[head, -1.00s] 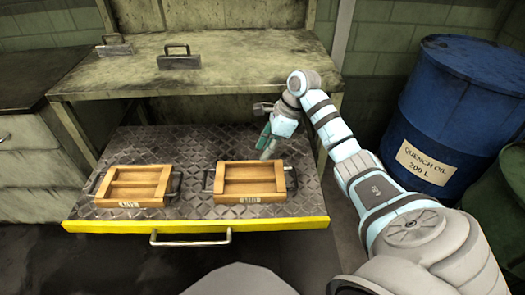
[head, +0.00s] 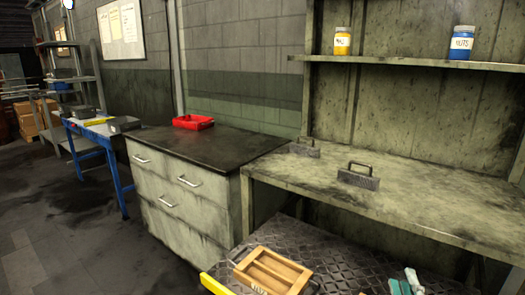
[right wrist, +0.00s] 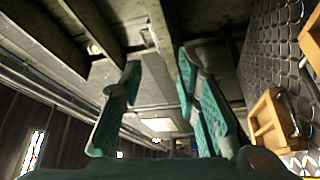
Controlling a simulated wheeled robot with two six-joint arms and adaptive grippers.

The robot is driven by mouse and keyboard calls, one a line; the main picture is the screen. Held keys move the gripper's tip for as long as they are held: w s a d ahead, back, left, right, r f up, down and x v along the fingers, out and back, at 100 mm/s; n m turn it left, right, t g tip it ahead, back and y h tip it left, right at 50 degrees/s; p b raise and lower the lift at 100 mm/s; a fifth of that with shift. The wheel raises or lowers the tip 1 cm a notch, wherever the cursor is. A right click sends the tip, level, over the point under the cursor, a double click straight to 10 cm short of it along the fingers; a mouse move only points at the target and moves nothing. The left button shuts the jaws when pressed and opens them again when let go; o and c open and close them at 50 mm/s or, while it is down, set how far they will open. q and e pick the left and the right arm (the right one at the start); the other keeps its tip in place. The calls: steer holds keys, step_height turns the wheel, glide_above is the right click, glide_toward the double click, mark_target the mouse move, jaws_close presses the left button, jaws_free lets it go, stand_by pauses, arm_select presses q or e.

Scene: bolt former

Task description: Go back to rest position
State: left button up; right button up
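My right gripper (head: 407,283) shows at the bottom right of the head view, its teal fingers just in frame beside the dark diamond-plate drawer (head: 345,262). In the right wrist view its two teal fingers (right wrist: 158,75) stand apart with nothing between them, pointing towards the ceiling. The gripper is open and empty. My left gripper is in neither current view.
A wooden tray (head: 272,272) with dark handles sits on the drawer; a wooden tray (right wrist: 268,122) also shows in the wrist view. A handled metal block (head: 358,177) stands on the bench. A red bin (head: 193,122) sits on the cabinet. Left floor is clear.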

steer(key=s+f+m+g, duration=0.3)
steer(key=s+f, duration=0.1)
steer(key=f, duration=0.1)
steer(key=s+f+m+g, duration=0.3)
steer(key=s+f, duration=0.1)
steer(key=f, duration=0.1)
steer(key=s+f+m+g, duration=0.3)
steer(key=s+f, duration=0.2)
steer(key=f, duration=0.1)
steer(key=shift+a+m, duration=0.25)
steer(key=shift+m, duration=0.05)
steer(key=s+a+f+m+g+y, duration=0.1)
steer(key=s+a+f+g+y, duration=0.2)
steer(key=s, duration=0.4)
steer(key=s+a+f+m+g, duration=0.2)
steer(key=s+a+f+g, duration=0.15)
steer(key=s, duration=0.35)
step_height(320, 180, down, 20)
steer(key=s+d+g, duration=0.1)
steer(key=d, duration=0.2)
steer(key=s+d+f+g, duration=0.1)
steer(key=s+f, duration=1)
steer(key=s, duration=0.1)
step_height(320, 180, up, 15)
steer(key=s+a+p, duration=0.1)
steer(key=s+p, duration=0.1)
steer(key=p, duration=1.3)
steer(key=shift+a+f+p, duration=0.2)
steer(key=shift+a+p, duration=0.05)
steer(key=shift+p, duration=0.05)
